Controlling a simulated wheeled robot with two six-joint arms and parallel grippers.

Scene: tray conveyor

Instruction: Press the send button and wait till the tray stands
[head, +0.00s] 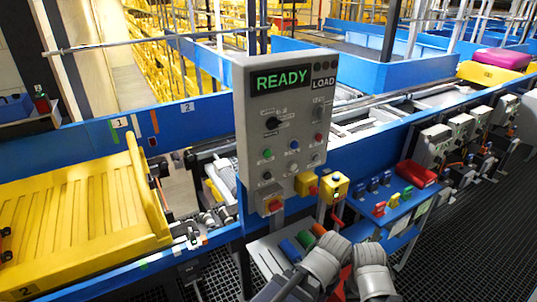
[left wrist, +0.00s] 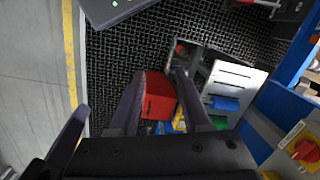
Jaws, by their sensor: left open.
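A grey control panel (head: 284,140) stands upright mid-picture in the head view. Its display (head: 282,79) reads READY, with a lit LOAD label beside it. A yellow tray (head: 75,210) marked 2 rests on the blue conveyor at the left. My left gripper (left wrist: 160,73) shows in the left wrist view, its two dark fingers apart, above the floor grating. A red box (left wrist: 158,97) appears between and beyond the fingers; contact is not visible. My right gripper is not in view.
A red bin (head: 416,174) and coloured small items are on the blue shelf to the right. A pink case (head: 502,58) lies in a yellow tray far right. Dark grating (left wrist: 125,50) covers the floor.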

